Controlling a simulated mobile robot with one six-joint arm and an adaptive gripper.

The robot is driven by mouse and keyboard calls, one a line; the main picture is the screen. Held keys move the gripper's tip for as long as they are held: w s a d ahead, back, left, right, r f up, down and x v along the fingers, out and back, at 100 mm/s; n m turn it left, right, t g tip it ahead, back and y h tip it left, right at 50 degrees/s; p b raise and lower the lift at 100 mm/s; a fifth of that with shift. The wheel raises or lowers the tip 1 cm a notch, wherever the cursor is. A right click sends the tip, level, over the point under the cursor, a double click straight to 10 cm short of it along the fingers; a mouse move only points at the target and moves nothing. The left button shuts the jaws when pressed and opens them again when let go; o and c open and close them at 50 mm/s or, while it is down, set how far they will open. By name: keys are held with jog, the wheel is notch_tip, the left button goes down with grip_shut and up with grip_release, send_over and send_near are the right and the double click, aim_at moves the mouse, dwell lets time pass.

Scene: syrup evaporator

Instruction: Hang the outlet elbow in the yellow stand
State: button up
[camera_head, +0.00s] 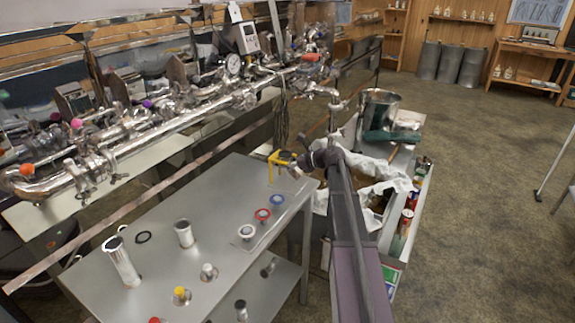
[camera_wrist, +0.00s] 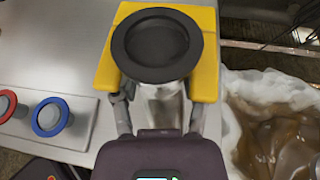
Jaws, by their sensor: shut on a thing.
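The yellow stand (camera_head: 274,160) is at the far right corner of the grey table; its forked yellow top (camera_wrist: 205,75) fills the upper middle of the wrist view. The outlet elbow has a steel body (camera_wrist: 160,105) and a round black-rimmed end (camera_wrist: 157,20). That end lies over the stand's fork, with yellow showing on both sides. I cannot tell whether it rests on the stand or is just above it. My gripper (camera_wrist: 157,98) is shut on the elbow's steel body, a finger on either side. In the head view my gripper (camera_head: 298,166) is beside the stand, partly hiding the elbow.
A plate with red (camera_wrist: 8,105) and blue (camera_wrist: 50,117) rings lies left of the stand. Upright steel tubes (camera_head: 122,262) and small capped fittings stand on the grey table (camera_head: 215,215). A cart with white cloth (camera_head: 375,170) is close on the right. Steel piping (camera_head: 150,135) runs behind.

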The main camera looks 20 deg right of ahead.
jog(key=shift+f, duration=0.25)
dwell(0.4)
jog(key=o, duration=1.3)
jog(key=shift+r, duration=0.1)
jog(key=shift+s+r, duration=0.1)
jog(key=shift+r, duration=0.2)
jog(key=shift+s+d+f, duration=0.15)
jog(key=shift+s+d, duration=0.1)
jog(key=s+d, duration=0.1)
jog(key=s, duration=0.1)
jog(key=s+d, duration=0.2)
jog(key=shift+s+d, duration=0.2)
jog(key=shift+s, duration=0.05)
jog(key=p+v, duration=0.2)
jog(key=v, duration=0.4)
jog(key=shift+s, duration=0.5)
